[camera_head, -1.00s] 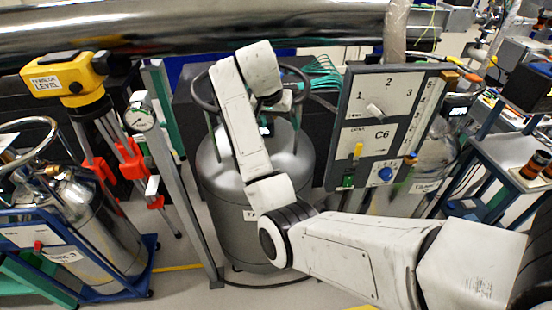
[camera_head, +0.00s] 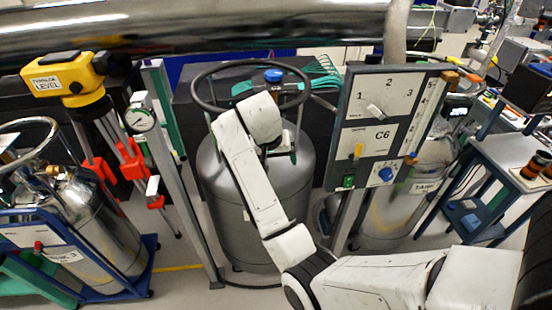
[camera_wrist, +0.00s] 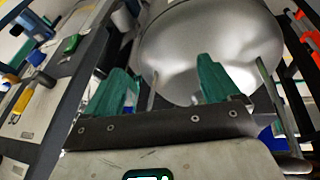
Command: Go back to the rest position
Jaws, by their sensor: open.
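My gripper (camera_wrist: 166,84) shows in the wrist view as two green fingers set wide apart with nothing between them. Beyond them is the rounded shell of a grey metal vessel (camera_wrist: 225,35). In the head view my white arm crosses in front of the same vessel (camera_head: 285,185), and its fingers are hidden behind my own wrist. The vessel has a dark ring handle (camera_head: 197,88) and a blue cap (camera_head: 273,75) on top.
Panel C6 (camera_head: 410,100) with knobs stands right of the vessel. A yellow level (camera_head: 65,80) on a tripod and a grey post (camera_head: 180,190) stand to the left. A large shiny pipe (camera_head: 200,25) runs overhead. A blue cart (camera_head: 100,285) holds a cylinder at far left.

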